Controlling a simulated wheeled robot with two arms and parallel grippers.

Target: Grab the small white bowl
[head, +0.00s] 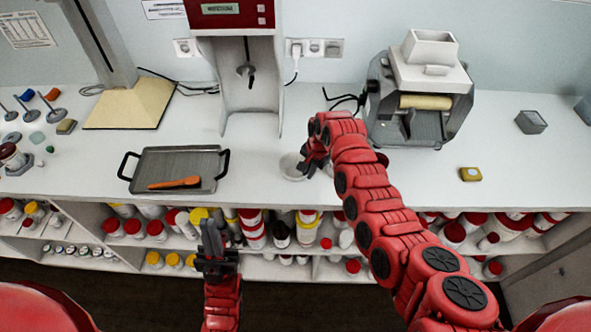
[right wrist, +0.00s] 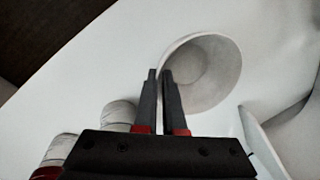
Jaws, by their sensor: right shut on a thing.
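The small white bowl (head: 290,170) stands on the white counter near its front edge, right of the tray. In the right wrist view the bowl (right wrist: 212,75) shows its round opening, with its left rim at the fingers. My right gripper (head: 308,164) is shut on the bowl's rim; its two dark fingers (right wrist: 162,78) are close together there. The right hand covers part of the bowl in the head view.
A dark tray (head: 205,160) with an orange-handled tool (head: 175,183) lies left of the bowl. A red-topped machine (head: 250,75) and a grey roller machine (head: 420,95) stand behind. Jars fill the shelf below.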

